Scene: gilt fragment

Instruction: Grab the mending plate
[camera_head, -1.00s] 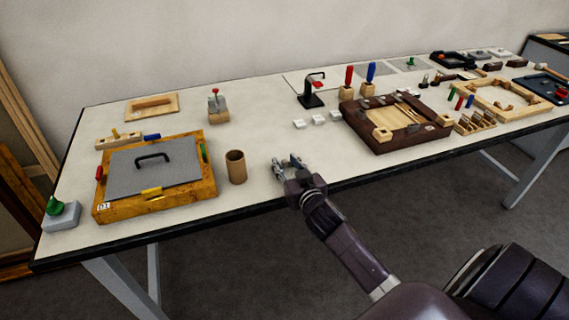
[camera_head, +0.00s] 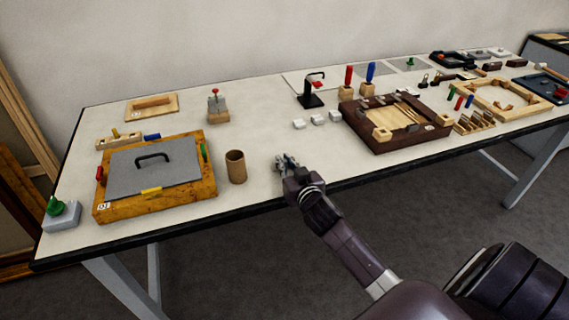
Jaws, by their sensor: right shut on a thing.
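My right gripper (camera_head: 286,162) is low over the front part of the white table, between the brown cup and the dark wooden frame box. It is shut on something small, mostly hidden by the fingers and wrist. I cannot clearly make out the mending plate; the small held thing is at the fingertips. My left gripper is not in view.
The brown cup (camera_head: 236,166) stands just left of my gripper. A wooden box with a grey handled lid (camera_head: 153,168) is further left. The dark wooden frame box (camera_head: 383,139) is to the right. Small white blocks (camera_head: 317,119) lie behind. The table's front edge (camera_head: 262,205) is close.

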